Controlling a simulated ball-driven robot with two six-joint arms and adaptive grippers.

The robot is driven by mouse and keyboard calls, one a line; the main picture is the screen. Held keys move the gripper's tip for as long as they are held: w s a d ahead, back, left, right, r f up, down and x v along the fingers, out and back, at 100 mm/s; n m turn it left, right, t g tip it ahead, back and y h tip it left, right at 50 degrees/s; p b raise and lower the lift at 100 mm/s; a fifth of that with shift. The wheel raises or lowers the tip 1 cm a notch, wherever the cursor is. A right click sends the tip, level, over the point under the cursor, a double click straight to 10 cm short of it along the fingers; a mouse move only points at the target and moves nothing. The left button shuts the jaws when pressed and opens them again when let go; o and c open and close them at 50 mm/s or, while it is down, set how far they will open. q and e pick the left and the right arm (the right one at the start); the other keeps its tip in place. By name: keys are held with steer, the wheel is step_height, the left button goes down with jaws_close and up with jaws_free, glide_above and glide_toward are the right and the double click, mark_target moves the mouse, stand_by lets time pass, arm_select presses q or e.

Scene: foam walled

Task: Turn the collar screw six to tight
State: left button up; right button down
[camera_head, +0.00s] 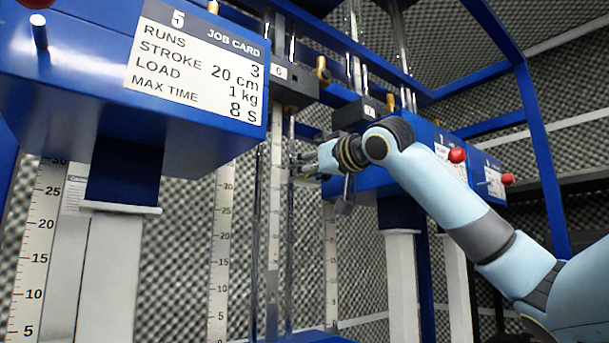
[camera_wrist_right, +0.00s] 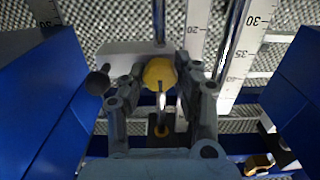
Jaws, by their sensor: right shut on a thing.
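My right gripper (camera_head: 303,163) reaches in from the right in the head view, at the upright rods of the column below the black block labelled 6 (camera_head: 292,86). In the right wrist view the two grey fingers (camera_wrist_right: 162,88) are closed around a rounded yellow knob (camera_wrist_right: 158,72), which I take to be collar screw six. In the head view the fingers hide this knob, and its number cannot be read. How tight it is cannot be told. My left gripper is out of view.
A blue box with job card 5 (camera_head: 200,62) hangs close at the upper left. Blue boxes with red knobs (camera_head: 457,155) stand behind my right arm. A scale (camera_head: 275,200) and metal rods run beside the gripper. In the wrist view, blue walls (camera_wrist_right: 45,110) flank both sides.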

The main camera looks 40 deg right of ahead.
steer(key=shift+f, duration=0.25)
stand_by(0.3)
steer(key=c, duration=0.9)
jaws_free()
steer(key=shift+r, duration=0.1)
steer(key=shift+c, duration=0.2)
steer(key=shift+r, duration=0.15)
step_height(320, 180, up, 10)
steer(key=shift+f, duration=0.1)
